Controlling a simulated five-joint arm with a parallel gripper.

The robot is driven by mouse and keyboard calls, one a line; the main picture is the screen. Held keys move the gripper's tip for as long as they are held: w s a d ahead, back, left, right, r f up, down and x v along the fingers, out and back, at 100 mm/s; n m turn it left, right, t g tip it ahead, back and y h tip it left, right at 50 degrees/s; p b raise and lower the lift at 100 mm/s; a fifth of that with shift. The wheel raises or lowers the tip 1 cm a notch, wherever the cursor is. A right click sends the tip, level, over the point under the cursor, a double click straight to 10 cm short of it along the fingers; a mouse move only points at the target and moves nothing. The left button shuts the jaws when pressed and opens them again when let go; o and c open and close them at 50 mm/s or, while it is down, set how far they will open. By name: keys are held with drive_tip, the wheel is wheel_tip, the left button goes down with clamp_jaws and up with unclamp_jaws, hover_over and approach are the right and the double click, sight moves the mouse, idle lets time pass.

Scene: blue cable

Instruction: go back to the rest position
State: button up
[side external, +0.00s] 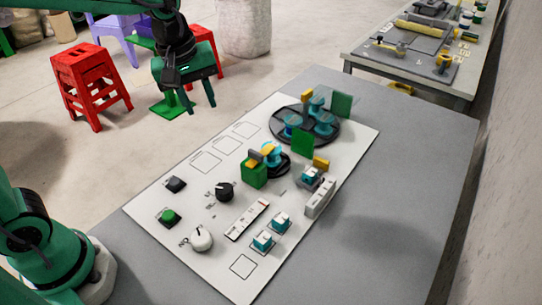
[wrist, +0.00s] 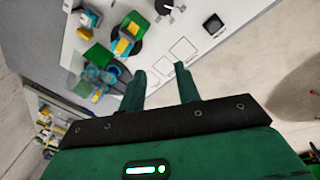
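My gripper (side external: 200,104) hangs at the upper left in the side view, above the floor and off the far left edge of the white board (side external: 165,208). Its two green fingers point down with a gap between them and nothing in the gap. In the wrist view my gripper (wrist: 160,70) shows the fingers apart and empty, with the board (wrist: 205,15) beyond them. I cannot make out a blue cable in either view.
The board carries a black turntable (side external: 277,124), a green block (side external: 254,171), knobs (side external: 225,191) and cyan-topped parts (side external: 281,222). Red stools (side external: 83,80) stand on the floor at the left. Another table (side external: 405,72) is at the back right. The space around my gripper looks clear.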

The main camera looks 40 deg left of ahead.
drive_tip(key=s+a+m+t, duration=0.1)
drive_tip(key=s+a+m, duration=0.2)
drive_tip(key=s+m, duration=0.2)
drive_tip(key=s+a+m+t, duration=0.2)
drive_tip(key=s+m, duration=0.3)
drive_tip(key=s, duration=0.4)
drive_tip(key=shift+s+a+r+m, duration=0.15)
drive_tip(key=shift+a+r+m, duration=0.05)
drive_tip(key=shift+a+m, duration=0.2)
idle(0.4)
